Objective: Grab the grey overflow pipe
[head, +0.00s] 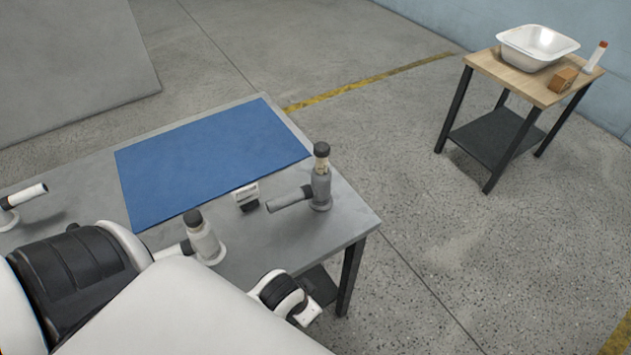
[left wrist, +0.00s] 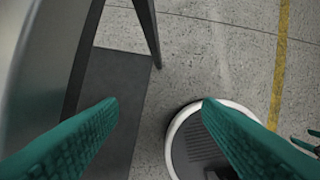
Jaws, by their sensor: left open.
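The grey overflow pipe (head: 320,188) stands upright near the right end of the table in the head view. It has a black cap, a round foot and a side branch (head: 289,199) pointing left. In the left wrist view, my left gripper (left wrist: 160,103) is open and empty, its two green fingers apart over floor and the dark shelf beside the table. The pipe does not show in that view. Green finger-like parts at the right edge of the left wrist view (left wrist: 307,142) seem to be my right gripper, mostly cut off.
The grey table (head: 335,235) bears a blue mat (head: 210,160), a small white-and-black block (head: 247,196), a whiter pipe (head: 205,242) and another pipe at left (head: 28,194). A wooden side table (head: 490,68) with a white basin (head: 538,46) stands far right. Floor between is clear.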

